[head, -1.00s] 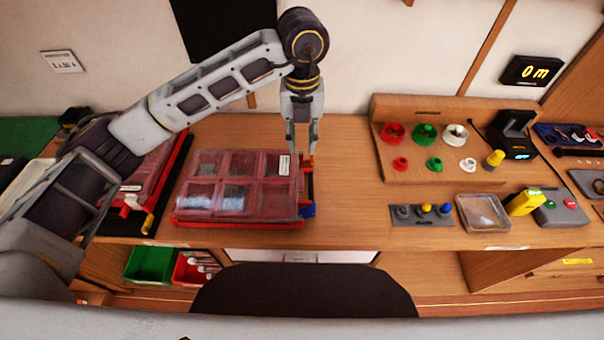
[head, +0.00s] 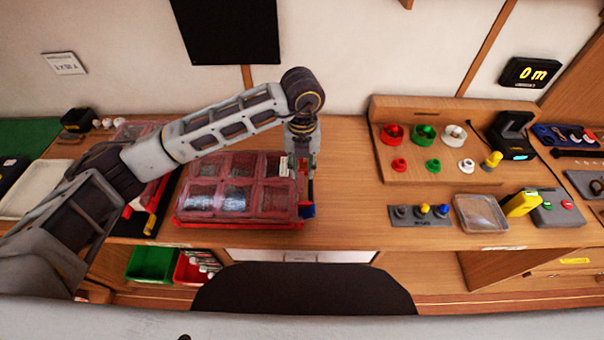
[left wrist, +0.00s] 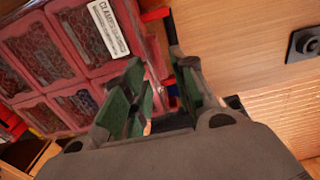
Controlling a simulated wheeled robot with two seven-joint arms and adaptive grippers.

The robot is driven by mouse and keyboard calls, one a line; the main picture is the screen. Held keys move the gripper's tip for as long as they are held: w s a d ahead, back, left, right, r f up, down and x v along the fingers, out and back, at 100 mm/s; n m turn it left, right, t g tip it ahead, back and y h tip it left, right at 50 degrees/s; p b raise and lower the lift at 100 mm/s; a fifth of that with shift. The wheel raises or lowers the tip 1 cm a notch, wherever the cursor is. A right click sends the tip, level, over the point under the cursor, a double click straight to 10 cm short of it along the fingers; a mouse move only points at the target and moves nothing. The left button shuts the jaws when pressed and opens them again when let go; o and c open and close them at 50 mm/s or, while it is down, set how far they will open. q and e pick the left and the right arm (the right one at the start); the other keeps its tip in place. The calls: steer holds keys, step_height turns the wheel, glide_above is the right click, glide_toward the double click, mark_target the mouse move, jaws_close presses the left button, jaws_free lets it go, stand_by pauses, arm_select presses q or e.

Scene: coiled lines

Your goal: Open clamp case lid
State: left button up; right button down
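The clamp case (head: 240,186) is a red case with a clear reddish lid over several compartments. It sits on the bench at left centre, and the lid looks closed. In the left wrist view the case (left wrist: 45,50) fills the upper left, with a white label (left wrist: 108,27) reading "CLAMP". My left gripper (head: 303,172) points down at the case's right edge, by its latch side. In the left wrist view its green-padded fingers (left wrist: 155,92) stand apart, beside the case edge. A blue part (head: 307,211) shows at the case's front right corner. My right gripper is not in view.
A second red case (head: 150,185) stands to the left, partly behind my left arm. A wooden rack with coloured reels (head: 424,132) stands to the right. Green (head: 150,264) and red bins (head: 192,268) sit below the bench front.

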mark_target(302, 179)
arm_select(q)
steer(key=shift+f, duration=2.25)
jaws_close()
